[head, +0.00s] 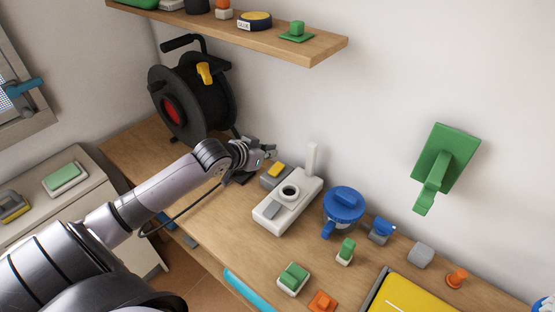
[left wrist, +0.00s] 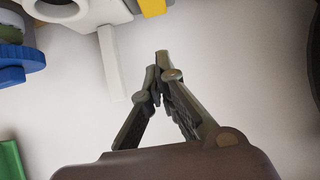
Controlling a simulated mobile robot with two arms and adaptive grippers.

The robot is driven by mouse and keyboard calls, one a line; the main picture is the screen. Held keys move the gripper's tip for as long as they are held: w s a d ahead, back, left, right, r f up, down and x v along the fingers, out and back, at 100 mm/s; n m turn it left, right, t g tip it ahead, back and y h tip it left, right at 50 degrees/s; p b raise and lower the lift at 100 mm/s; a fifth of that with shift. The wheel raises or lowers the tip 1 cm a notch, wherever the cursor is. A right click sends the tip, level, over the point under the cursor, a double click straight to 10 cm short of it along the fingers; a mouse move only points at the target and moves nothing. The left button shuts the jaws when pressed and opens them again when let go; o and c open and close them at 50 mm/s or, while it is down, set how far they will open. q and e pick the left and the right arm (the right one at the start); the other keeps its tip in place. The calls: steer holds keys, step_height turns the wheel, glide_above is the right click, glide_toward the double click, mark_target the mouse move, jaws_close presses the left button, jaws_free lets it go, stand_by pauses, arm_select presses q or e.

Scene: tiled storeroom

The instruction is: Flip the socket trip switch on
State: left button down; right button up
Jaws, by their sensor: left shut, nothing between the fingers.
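A white box (head: 273,219) on the wooden workbench has a round socket with a dark centre and a small grey tab on top. I take it for the socket unit, but cannot be sure. A white upright post (head: 312,160) stands at its back end; in the left wrist view this post (left wrist: 111,65) also shows. My left gripper (head: 271,153) is shut and empty, behind and left of the box, near a grey block with a yellow top (head: 276,172). Its closed fingers (left wrist: 161,72) point toward the pale wall, apart from the post. My right gripper is not in view.
A black cable reel (head: 215,100) stands left of my gripper. A blue-lidded jug (head: 343,203) stands right of the white box. A shelf (head: 310,55) hangs above, and a green wall lever (head: 443,160) is at right. Small blocks crowd the bench front.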

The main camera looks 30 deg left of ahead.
mark_target(278, 169)
arm_select(q)
steer(key=x, duration=0.3)
steer(key=shift+w, duration=0.2)
steer(key=f, duration=0.2)
steer(key=shift+w+f, duration=0.25)
steer(key=shift+f, duration=0.15)
steer(key=shift+w+f, duration=0.1)
steer(key=shift+f, duration=0.6)
steer(key=shift+p, duration=0.3)
